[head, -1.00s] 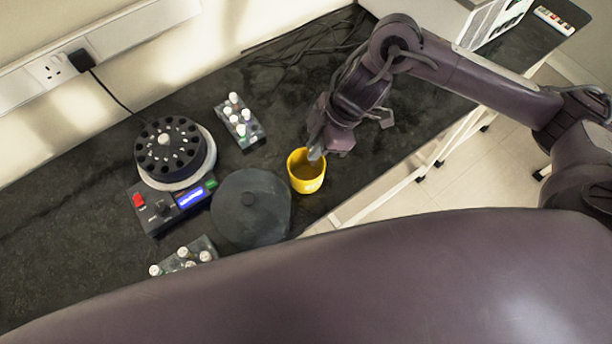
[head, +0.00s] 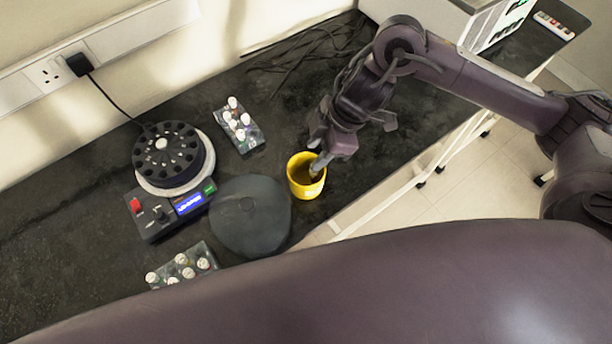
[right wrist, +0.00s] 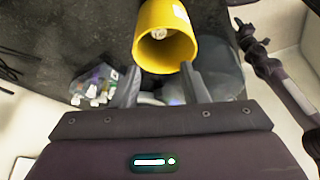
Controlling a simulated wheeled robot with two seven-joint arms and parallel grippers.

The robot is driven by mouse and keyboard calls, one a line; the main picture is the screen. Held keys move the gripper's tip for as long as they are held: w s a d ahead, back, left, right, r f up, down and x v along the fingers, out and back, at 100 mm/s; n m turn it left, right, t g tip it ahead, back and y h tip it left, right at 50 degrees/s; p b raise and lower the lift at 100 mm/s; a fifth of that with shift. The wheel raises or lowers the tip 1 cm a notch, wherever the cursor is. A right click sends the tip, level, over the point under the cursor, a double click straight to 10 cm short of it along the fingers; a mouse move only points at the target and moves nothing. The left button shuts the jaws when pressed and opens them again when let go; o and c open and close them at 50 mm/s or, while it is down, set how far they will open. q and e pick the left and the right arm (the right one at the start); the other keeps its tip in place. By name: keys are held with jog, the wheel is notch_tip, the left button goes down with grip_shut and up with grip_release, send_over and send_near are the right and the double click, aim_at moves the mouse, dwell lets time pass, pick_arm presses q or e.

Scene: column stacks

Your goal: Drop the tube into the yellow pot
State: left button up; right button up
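The yellow pot (head: 304,190) stands upright on the dark bench near its front edge; in the right wrist view its mouth (right wrist: 150,58) faces me. A small pale round end, apparently the tube (right wrist: 159,34), shows inside the pot; its body is hidden. My right gripper (head: 318,158) is above the pot's right rim. In the right wrist view the gripper's fingers (right wrist: 159,72) are spread apart with nothing between them.
A round dark lid (head: 250,215) lies left of the pot, near the centrifuge (head: 150,215) with its black rotor (head: 168,152). Racks of white-capped tubes stand behind (head: 240,128) and in front (head: 183,268). Cables (head: 300,60) lie at the back. The bench right of the pot is clear.

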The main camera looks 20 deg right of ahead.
jog(key=v, duration=0.6)
jog(key=shift+r, duration=0.35)
jog(key=shift+s+d+f, duration=0.1)
jog(key=shift+s+d, duration=0.05)
